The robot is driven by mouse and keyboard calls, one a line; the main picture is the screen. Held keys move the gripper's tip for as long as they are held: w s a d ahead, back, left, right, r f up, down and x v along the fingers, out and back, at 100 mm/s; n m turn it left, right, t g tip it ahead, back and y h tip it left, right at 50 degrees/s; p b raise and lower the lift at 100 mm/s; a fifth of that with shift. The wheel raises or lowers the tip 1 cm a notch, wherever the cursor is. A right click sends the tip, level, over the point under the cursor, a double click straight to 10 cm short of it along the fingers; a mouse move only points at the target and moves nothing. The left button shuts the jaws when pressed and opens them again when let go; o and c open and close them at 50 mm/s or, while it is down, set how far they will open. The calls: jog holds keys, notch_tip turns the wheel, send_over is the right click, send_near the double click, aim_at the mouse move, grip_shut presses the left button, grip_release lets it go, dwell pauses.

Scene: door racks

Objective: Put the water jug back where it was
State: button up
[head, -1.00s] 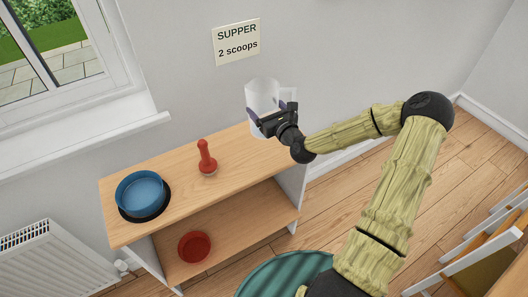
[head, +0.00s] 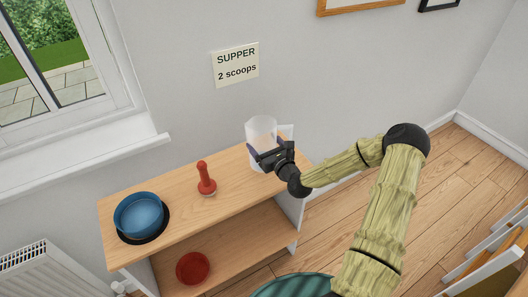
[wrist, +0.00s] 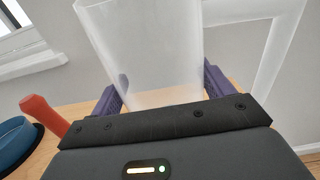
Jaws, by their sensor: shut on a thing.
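The water jug (head: 262,131) is clear and frosted, with a handle on its right side. It is upright at the right end of the wooden shelf unit's top. My gripper (head: 271,157) is shut on the jug, with a finger on each side of its body. In the wrist view the jug (wrist: 150,55) fills the space between the purple fingers (wrist: 160,88). I cannot tell whether its base touches the top, as my gripper hides part of it.
A red-handled tool (head: 205,180) stands mid-top on the shelf unit (head: 180,196). A blue bowl (head: 139,214) sits on a dark round mat (head: 160,233) at the left end. A red bowl (head: 193,268) is on the lower shelf. A "SUPPER 2 scoops" sign (head: 236,65) hangs on the wall.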

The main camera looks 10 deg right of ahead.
jog(key=shift+f, duration=1.85)
jog(key=shift+f, duration=0.15)
jog(key=o, duration=1.3)
jog(key=shift+c, duration=0.2)
